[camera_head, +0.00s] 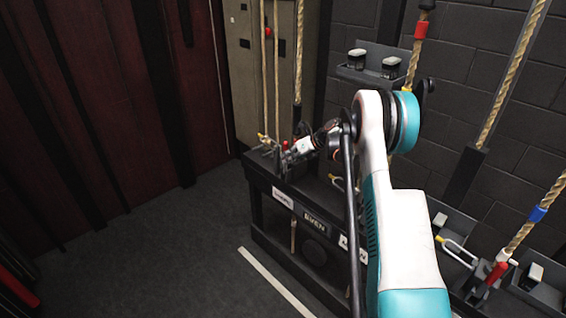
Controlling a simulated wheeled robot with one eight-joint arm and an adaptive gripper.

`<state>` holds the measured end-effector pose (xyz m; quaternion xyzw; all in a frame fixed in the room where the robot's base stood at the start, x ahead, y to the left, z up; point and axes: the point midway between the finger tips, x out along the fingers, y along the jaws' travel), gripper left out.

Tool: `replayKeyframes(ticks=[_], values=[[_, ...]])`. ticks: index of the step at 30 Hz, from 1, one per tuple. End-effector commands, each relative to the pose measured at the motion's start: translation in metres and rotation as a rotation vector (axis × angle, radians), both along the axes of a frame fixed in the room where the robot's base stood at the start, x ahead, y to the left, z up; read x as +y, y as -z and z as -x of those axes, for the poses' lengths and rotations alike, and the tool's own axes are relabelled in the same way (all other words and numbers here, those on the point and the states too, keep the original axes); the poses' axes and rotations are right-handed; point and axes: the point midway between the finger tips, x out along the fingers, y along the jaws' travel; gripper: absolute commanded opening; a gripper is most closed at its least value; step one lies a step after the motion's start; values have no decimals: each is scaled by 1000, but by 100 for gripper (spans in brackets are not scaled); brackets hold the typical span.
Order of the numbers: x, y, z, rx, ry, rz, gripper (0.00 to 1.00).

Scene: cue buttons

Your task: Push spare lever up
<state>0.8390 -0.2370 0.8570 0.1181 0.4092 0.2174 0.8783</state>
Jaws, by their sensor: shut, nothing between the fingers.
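A black lever stand (262,168) stands against the back wall, with ropes rising from it. A white label (284,199) is at the left end of its front; its lettering is too small to read surely, so I cannot confirm which lever is the spare one. A small red-tipped part (285,145) and a yellow part (262,138) stand at that left end. My gripper (286,160) is small and dark there, close to these parts. It looks shut and empty. I cannot tell whether it touches a lever. My arm hides part of the stand to the right.
A label reading EVEN (315,222) and a partly hidden white label (352,248) are further right. More ropes, a red lever (496,273) and a yellow-ended metal fork (458,250) are at right. Dark red curtains (100,110) hang left.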

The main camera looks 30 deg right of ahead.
Motion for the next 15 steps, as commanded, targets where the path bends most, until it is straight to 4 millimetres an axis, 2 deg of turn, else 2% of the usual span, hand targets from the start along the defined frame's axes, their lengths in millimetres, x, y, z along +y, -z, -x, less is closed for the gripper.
replayKeyframes(ticks=[2, 15], values=[[-6, -1, -2, 14, 1, -43, 0], [-19, -3, -6, 11, 4, -39, 0]])
